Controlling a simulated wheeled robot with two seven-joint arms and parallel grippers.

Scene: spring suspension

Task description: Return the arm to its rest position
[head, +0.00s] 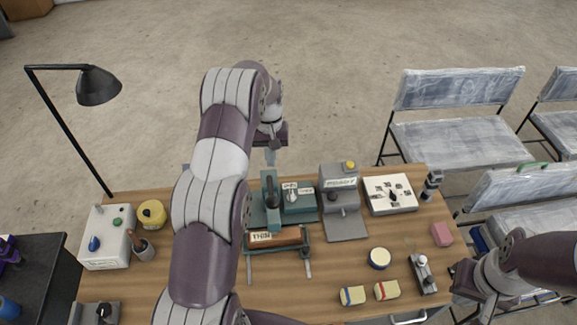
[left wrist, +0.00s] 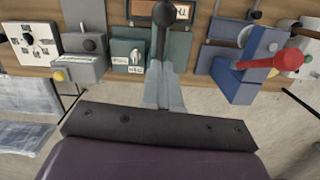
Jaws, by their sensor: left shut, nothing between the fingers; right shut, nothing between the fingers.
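My left arm reaches up across the middle of the head view, over the workbench (head: 340,282). My left gripper (head: 270,157) is at the far end of it, beyond the back edge of the bench. In the left wrist view its fingers (left wrist: 165,88) are together and empty. Their tips appear close to a black ball-ended lever (left wrist: 165,20) on a teal device; I cannot tell whether they touch. My right arm comes in at the right edge, and the dark right gripper (head: 463,274) shows only in part by the bench's right side, shut and holding nothing.
A grey press (head: 342,200) and a white box with a dial (head: 391,195) stand at the bench's back right. A blue device with a red handle (left wrist: 250,65) is beside the left gripper. A black lamp (head: 98,86) stands left; chairs (head: 455,135) stand right.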

